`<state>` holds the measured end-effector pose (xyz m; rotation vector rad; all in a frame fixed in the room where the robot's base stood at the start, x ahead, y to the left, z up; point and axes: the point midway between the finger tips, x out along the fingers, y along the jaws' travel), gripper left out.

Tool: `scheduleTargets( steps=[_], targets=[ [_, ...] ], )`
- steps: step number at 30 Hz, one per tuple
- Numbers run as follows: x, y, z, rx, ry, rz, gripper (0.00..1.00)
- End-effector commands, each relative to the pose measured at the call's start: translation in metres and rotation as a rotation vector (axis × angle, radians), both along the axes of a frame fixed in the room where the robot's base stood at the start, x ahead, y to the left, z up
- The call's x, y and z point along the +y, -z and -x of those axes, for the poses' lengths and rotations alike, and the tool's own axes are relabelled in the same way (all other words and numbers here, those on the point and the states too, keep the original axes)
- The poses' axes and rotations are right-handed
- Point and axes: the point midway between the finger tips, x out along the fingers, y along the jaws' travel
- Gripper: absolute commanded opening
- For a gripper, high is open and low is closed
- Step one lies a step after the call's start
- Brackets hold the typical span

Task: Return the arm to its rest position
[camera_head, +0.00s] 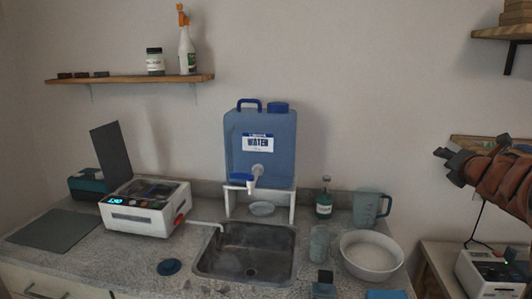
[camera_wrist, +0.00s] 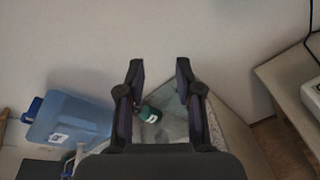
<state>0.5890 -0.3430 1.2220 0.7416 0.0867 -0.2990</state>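My gripper (camera_head: 450,160) is at the right side of the head view, raised in front of the wall, with my brown-covered arm reaching in from the right edge. In the wrist view my gripper (camera_wrist: 158,75) has its two dark fingers spread apart with nothing held between them. Beyond the fingers lie the counter and a small green bottle (camera_wrist: 150,114), well below and apart from the gripper. Most of my arm is outside both views.
A blue water container (camera_head: 262,150) stands on a white stand behind the sink (camera_head: 245,252). A white bowl (camera_head: 371,256), a pitcher (camera_head: 371,207) and a white device (camera_head: 146,207) stand on the counter. A shelf (camera_head: 500,33) is above my arm, and a side table (camera_head: 436,262) below.

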Motion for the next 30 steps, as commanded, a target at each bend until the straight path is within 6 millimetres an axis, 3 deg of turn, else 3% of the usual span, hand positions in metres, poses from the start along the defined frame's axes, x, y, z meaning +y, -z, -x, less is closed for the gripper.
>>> scheduleTargets(
  steps=[4,11,17,21,27,30],
  targets=[
    [0.018,0.008,0.011,-0.034,0.197,-0.272,0.35],
    [0.055,0.06,0.056,-0.031,0.526,-0.717,0.35],
    [0.112,0.127,0.121,0.031,0.843,-1.069,0.35],
    [0.161,0.172,0.176,0.106,1.072,-1.259,0.35],
    [0.235,0.222,0.26,0.237,1.392,-1.426,0.35],
    [0.266,0.236,0.296,0.296,1.526,-1.467,0.35]
  ],
)
